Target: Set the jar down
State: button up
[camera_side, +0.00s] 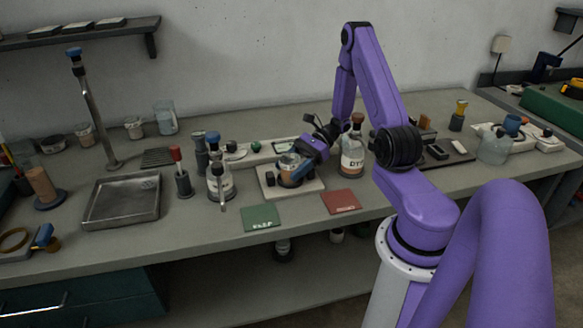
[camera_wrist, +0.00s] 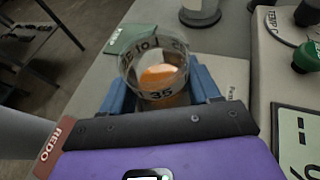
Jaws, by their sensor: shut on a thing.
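The jar (camera_wrist: 156,78) is a clear glass with dark numbers around its rim and orange stuff inside. My gripper (camera_wrist: 162,90) has its blue fingers on both sides of it and is shut on it. In the side view the jar (camera_side: 288,162) is upright, low at or over a pale square plate (camera_side: 266,189), with my gripper (camera_side: 293,176) coming in from the right. I cannot tell whether the jar touches the plate, as the fingers hide its base.
A green card (camera_side: 262,217) and a red card marked REDO (camera_wrist: 57,147) lie at the bench front. A bottle (camera_side: 353,155) stands close right of my gripper, a stoppered bottle (camera_side: 219,185) to the left. A metal tray (camera_side: 122,203) sits farther left.

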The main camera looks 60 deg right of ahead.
jog(key=shift+f, duration=0.2)
jog(key=o, duration=1.1)
